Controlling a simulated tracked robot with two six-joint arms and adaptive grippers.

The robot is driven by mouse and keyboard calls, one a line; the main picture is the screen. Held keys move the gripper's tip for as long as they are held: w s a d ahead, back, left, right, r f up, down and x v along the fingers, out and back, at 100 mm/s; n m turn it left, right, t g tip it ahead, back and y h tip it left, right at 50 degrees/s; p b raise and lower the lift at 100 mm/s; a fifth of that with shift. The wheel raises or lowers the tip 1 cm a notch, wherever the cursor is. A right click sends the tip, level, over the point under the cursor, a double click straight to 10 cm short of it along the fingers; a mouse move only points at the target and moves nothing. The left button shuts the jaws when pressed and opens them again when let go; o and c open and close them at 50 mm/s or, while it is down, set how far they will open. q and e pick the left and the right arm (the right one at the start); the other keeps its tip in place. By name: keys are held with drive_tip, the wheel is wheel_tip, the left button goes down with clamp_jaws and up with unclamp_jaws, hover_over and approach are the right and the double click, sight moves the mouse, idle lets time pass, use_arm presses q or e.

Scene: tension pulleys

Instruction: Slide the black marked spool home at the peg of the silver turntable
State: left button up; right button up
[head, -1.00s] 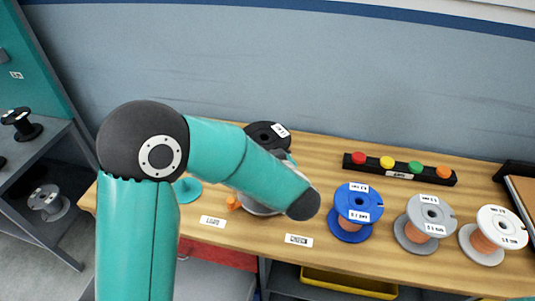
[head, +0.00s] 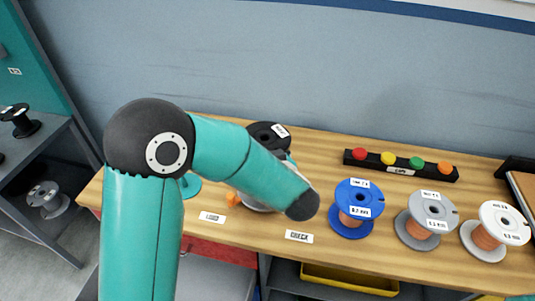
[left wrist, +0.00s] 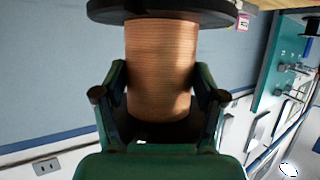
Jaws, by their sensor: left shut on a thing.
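The black spool (head: 266,133) with a white label shows in the head view behind my left forearm, only its upper flange in sight. In the left wrist view its copper winding (left wrist: 160,65) fills the middle, with a dark flange across the top. My left gripper (left wrist: 160,100) is shut on the spool, one finger on each side of the winding. The silver turntable (head: 254,206) shows only as a grey edge under my forearm. Its peg is hidden, so I cannot tell how the spool sits to it. My right gripper is out of view.
Blue (head: 357,208), grey (head: 428,220) and white (head: 497,230) spools stand to the right on the wooden bench. A black bar with coloured buttons (head: 400,165) lies behind them. A small orange piece (head: 233,198) and a teal disc (head: 190,186) sit left of the turntable.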

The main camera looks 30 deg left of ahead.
use_arm(q)
drive_tip(key=shift+f, duration=0.5)
idle(0.6)
drive_tip(key=shift+f, duration=0.2)
drive_tip(key=shift+f+b, duration=1)
drive_tip(key=shift+f, duration=0.25)
idle(0.6)
drive_tip(key=shift+f, duration=0.2)
drive_tip(key=shift+f+b, duration=0.8)
drive_tip(key=shift+f, duration=0.5)
drive_tip(key=shift+f, duration=0.2)
idle(0.7)
